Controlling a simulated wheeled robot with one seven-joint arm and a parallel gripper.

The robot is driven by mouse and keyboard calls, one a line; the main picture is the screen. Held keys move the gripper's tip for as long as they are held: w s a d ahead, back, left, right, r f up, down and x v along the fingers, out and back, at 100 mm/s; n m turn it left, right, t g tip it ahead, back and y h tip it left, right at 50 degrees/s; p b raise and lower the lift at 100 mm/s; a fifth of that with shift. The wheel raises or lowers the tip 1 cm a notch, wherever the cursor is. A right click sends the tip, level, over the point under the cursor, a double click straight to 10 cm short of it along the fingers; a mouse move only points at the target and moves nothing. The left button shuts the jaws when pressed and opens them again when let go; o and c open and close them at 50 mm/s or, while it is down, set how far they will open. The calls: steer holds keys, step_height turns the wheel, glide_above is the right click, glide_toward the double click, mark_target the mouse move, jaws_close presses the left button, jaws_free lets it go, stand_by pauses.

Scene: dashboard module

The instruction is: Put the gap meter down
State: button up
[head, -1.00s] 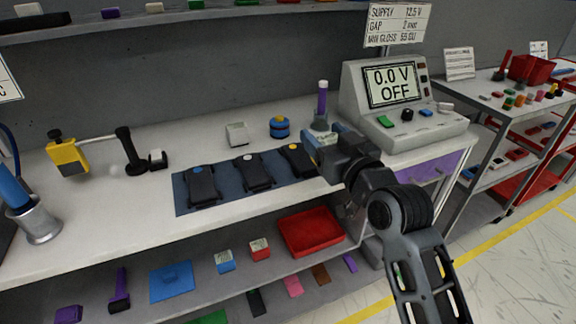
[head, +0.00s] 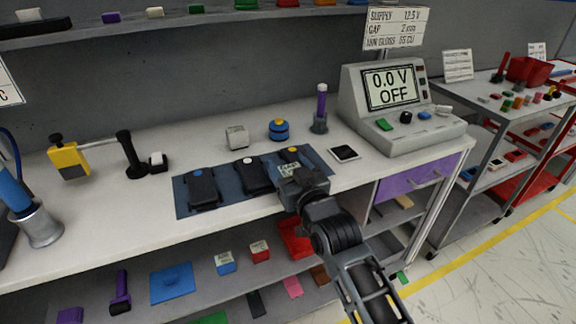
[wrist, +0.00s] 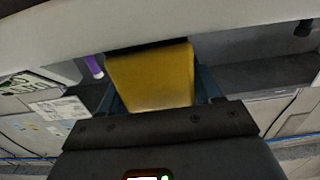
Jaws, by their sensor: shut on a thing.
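My gripper (wrist: 156,88) is shut on a yellow, block-like thing, which I take to be the gap meter (wrist: 150,72); it shows between the two fingers in the wrist view. In the head view my gripper (head: 300,178) is over the bench's front edge, at the right end of the dark blue mat (head: 225,203). The held meter is mostly hidden there by my gripper. The mat carries three black modules with a blue, a white and a yellow dot; the yellow-dotted one (head: 293,154) is just behind my gripper and partly covered.
Behind stand a purple-handled tool (head: 320,108), a blue round piece (head: 279,130) and a grey block (head: 237,137). The supply box (head: 400,105) reads OFF. Bare bench (head: 110,215) lies left of the mat.

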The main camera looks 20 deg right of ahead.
steer(key=o, duration=1.2)
steer(key=shift+f, duration=0.1)
steer(key=shift+c, duration=0.2)
steer(key=s+b, duration=0.1)
steer(key=s, duration=1.1)
steer(key=shift+s, duration=0.1)
